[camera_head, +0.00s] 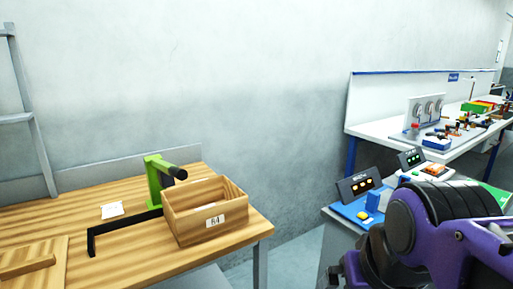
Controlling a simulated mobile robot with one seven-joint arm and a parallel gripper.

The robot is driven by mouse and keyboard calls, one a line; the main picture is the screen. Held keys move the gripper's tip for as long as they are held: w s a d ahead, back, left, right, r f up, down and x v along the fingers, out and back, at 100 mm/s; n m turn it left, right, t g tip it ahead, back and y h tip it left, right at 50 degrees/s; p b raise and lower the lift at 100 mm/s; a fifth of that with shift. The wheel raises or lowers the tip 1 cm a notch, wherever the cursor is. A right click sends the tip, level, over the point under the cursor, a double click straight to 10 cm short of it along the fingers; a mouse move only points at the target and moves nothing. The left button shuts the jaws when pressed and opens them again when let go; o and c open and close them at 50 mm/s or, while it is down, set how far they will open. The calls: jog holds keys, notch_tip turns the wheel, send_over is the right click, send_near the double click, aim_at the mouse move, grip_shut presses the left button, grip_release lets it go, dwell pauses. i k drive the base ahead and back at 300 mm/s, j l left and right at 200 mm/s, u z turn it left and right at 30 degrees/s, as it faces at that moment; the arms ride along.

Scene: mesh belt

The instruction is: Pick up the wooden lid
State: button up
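A flat wooden board with a raised wooden bar across it, which looks like the wooden lid (52,276), lies on the wooden workbench at the lower left. The left and bottom picture edges cut it off. An open wooden box (183,227) with a white label stands to its right, near the bench's right end. Purple and black parts of my arm fill the lower right, well to the right of the lid. I can make out no gripper fingers; the arm runs out of the picture at the bottom.
A green clamp-like tool (158,180) with a black bar stands behind the box, and the bar reaches left between box and lid. A white paper (112,210) lies on the workbench (50,220). A gap separates this bench from a table with blue devices (355,212).

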aim_at(40, 265)
jog(key=u, duration=2)
